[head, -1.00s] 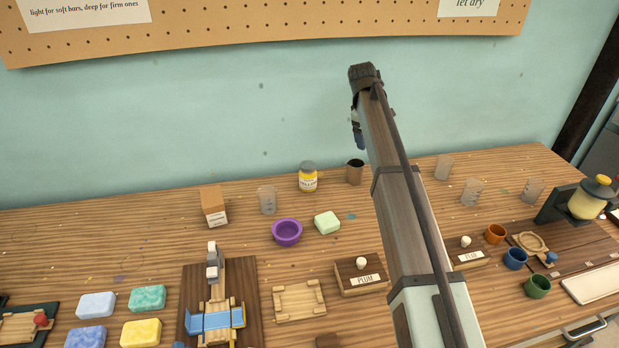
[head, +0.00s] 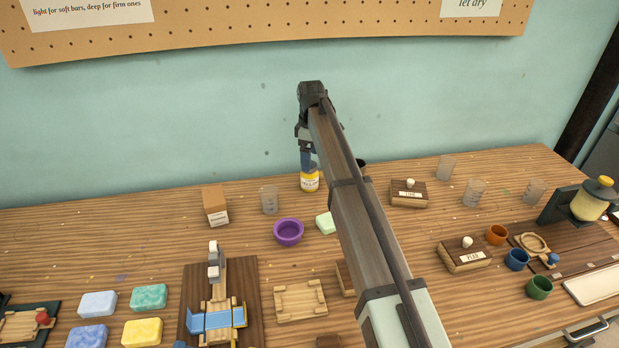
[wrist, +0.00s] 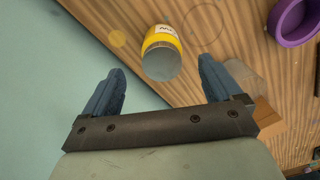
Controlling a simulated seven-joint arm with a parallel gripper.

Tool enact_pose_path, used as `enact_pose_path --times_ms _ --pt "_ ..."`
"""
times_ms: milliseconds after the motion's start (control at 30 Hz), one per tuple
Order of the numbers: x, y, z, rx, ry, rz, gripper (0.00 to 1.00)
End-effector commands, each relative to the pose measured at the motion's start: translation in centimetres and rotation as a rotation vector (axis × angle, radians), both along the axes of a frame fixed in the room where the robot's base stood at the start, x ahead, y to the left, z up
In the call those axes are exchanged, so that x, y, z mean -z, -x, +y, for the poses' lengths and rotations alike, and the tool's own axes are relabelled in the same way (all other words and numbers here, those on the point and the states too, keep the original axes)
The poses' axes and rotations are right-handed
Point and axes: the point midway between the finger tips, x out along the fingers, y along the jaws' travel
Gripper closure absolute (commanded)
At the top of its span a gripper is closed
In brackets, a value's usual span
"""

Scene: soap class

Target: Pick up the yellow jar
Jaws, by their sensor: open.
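The yellow jar (head: 310,182) stands near the back of the wooden table, close to the wall. It has a grey lid and a white label. In the wrist view the jar (wrist: 161,36) shows lid-first, centred just beyond and between my fingertips. My gripper (wrist: 158,72) is open and empty, with its blue fingers spread to either side of the jar's line. In the head view my gripper (head: 308,165) is over the jar and covers its top. I cannot tell the exact gap between the fingertips and the jar.
A purple bowl (head: 288,232) and a pale green soap bar (head: 325,223) are in front of the jar. A clear beaker (head: 269,200) and a cardboard box (head: 215,206) stand to its left. The wall (head: 200,130) is close behind. My arm hides the table to the right.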

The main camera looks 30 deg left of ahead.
Motion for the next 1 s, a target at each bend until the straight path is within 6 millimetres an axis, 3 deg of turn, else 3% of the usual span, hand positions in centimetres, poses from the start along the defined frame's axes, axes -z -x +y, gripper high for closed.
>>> enact_pose_path --times_ms 100,367,700,933,1000 --pt "1.4 0.0 0.0 0.001 0.0 0.0 0.08" --pt "2.8 0.1 0.1 0.001 0.0 0.0 0.08" --pt "6.7 0.3 0.2 0.001 0.001 0.0 0.08" --pt "7.0 0.3 0.2 0.001 0.0 -0.001 0.08" --pt "7.0 0.3 0.2 0.001 0.0 -0.001 0.13"
